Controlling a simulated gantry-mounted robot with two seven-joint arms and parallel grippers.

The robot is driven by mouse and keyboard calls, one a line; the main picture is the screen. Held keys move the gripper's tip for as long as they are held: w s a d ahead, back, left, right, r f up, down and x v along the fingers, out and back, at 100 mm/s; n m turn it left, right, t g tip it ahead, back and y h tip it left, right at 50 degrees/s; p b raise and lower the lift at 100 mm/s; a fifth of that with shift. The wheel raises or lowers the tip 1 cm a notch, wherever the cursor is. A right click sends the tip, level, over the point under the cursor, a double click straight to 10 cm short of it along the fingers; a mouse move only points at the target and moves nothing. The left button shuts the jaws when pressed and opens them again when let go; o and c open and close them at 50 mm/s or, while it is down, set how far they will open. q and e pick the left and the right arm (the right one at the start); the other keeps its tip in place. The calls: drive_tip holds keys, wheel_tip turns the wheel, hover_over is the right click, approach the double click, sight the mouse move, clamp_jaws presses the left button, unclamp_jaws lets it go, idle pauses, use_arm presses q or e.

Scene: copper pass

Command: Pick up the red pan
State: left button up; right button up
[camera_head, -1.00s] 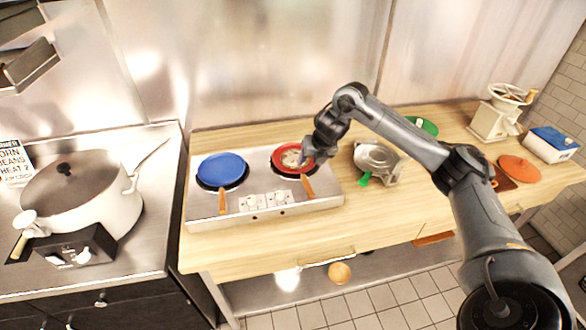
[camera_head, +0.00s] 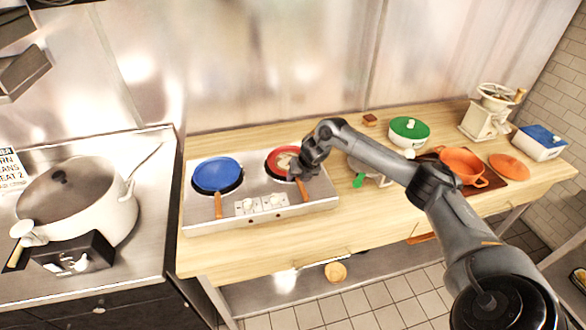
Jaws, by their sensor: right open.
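The red pan (camera_head: 274,157) sits on the right burner of the silver two-burner stove (camera_head: 237,221). Its brown handle (camera_head: 302,189) points toward the front, and something pale shows inside the pan. My right gripper (camera_head: 297,174) is over the right side of the pan, close to where the handle begins. It is open, and its fingers partly hide the pan and handle. I cannot tell whether they touch the handle. My left gripper is not in view.
A blue pan (camera_head: 217,174) sits on the left burner. Right of the stove are a silver pot with a green handle (camera_head: 358,181), a green-lidded pot (camera_head: 409,129) and an orange pot (camera_head: 462,167). A large white pot (camera_head: 75,215) stands on the left counter.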

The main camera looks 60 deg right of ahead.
drive_tip(key=shift+f, duration=0.2)
clamp_jaws()
drive_tip(key=shift+r, duration=0.1)
idle(0.4)
